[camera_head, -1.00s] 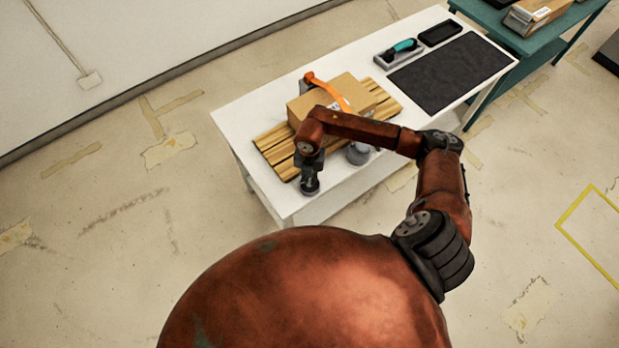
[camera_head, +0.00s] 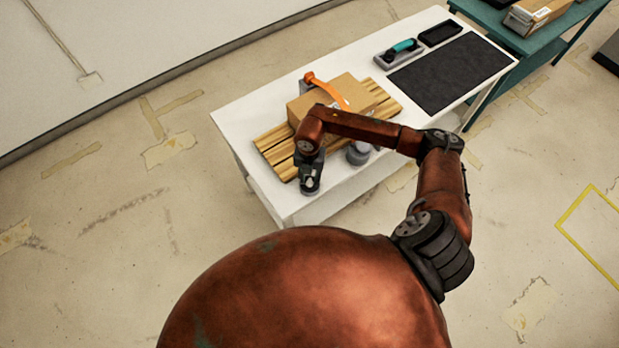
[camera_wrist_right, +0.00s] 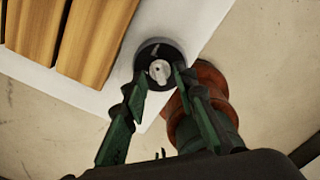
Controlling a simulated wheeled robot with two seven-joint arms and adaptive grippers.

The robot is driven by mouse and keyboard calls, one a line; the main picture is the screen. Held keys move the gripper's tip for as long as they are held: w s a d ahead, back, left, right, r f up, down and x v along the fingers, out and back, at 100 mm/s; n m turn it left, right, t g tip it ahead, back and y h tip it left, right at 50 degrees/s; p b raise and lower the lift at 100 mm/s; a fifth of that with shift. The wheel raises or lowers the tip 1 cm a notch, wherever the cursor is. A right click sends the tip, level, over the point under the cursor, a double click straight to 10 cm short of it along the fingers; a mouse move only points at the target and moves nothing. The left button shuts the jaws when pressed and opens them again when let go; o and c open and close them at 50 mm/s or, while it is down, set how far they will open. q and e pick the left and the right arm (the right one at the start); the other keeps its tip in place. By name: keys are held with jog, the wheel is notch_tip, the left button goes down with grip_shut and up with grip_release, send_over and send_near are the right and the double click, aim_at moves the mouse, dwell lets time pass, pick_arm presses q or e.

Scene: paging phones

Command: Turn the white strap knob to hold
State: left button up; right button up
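The white strap knob (camera_wrist_right: 159,71) is a small pale knob with a raised grip bar, set in a dark round dial (camera_wrist_right: 172,53) near the table edge in the right wrist view. My right gripper (camera_wrist_right: 161,78) is open, with one green fingertip on each side of the knob; I cannot tell whether they touch it. In the head view my right gripper (camera_head: 309,188) points down over the table's near left corner and hides the knob. My left gripper is not in view.
The white table (camera_head: 236,121) carries wooden slats (camera_head: 272,146), a cardboard box (camera_head: 349,91) with an orange strap (camera_head: 327,90), and a grey round part (camera_head: 357,153) beside the arm. A teal-handled tool (camera_head: 402,47), black tray (camera_head: 440,33) and dark mat (camera_head: 450,73) lie farther right.

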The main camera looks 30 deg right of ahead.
aim_at(310, 181)
notch_tip(310, 181, up, 11)
jog(key=shift+r, duration=0.2)
dwell(0.6)
